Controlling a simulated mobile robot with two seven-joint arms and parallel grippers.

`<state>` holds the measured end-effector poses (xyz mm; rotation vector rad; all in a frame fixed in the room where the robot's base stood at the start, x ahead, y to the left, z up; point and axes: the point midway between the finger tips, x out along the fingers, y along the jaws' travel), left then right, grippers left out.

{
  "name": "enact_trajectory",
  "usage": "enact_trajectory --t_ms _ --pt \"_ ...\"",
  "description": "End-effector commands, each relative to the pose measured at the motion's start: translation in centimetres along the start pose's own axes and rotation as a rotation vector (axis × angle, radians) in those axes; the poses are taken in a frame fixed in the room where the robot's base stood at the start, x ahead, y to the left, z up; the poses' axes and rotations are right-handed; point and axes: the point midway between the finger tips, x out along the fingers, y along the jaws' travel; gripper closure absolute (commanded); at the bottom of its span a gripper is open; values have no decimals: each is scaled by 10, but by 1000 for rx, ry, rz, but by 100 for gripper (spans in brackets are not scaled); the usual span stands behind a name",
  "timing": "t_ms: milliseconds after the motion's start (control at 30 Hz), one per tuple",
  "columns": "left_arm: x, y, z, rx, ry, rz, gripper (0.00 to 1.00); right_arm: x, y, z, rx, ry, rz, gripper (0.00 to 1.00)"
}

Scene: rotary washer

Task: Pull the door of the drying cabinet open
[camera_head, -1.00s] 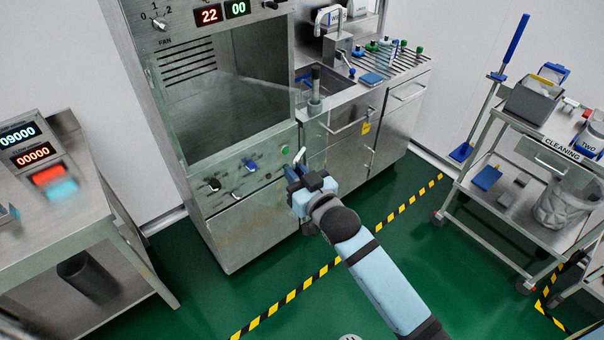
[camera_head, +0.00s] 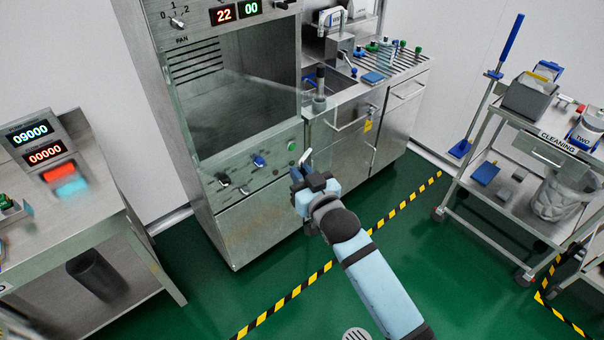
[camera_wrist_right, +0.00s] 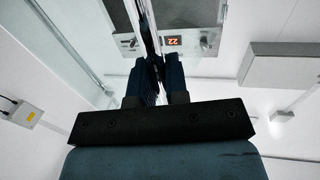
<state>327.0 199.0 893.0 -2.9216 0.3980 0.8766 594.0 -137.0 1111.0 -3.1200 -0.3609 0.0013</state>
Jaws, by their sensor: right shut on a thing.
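The drying cabinet (camera_head: 262,215) is the tall steel unit with a glazed front, knobs and a red and green display, at the centre left of the head view. My right gripper (camera_head: 303,172) is in front of its lower right side, shut on the upright metal door handle (camera_head: 307,157). The fingers hide most of the handle. In the right wrist view, the gripper (camera_wrist_right: 158,80) has its fingers closed around a narrow upright bar, with the cabinet display (camera_wrist_right: 174,40) behind. I cannot tell how far the glass door stands from the frame. My left gripper is not in view.
A steel table (camera_head: 95,245) with a counter display stands at the left. A sink counter (camera_head: 350,110) adjoins the cabinet on the right. A cleaning trolley (camera_head: 530,215) stands at the far right. The green floor (camera_head: 270,285) before the cabinet is clear, crossed by striped tape.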

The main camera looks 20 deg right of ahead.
Motion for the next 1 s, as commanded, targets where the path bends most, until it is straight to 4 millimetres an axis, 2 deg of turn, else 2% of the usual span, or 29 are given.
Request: enact_trajectory --t_ms 200,233,300,667,767,1000 --pt "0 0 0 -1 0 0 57 0 0 -2 -2 4 0 100" --pt "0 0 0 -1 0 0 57 0 0 -2 -1 4 0 79" --pt "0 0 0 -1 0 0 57 0 0 -1 -1 3 0 62" --pt "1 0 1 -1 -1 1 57 -4 0 0 0 1 0 61" --pt "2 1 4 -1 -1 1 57 -16 0 2 1 1 0 61" --pt "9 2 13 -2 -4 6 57 -69 0 3 1 -1 0 61"
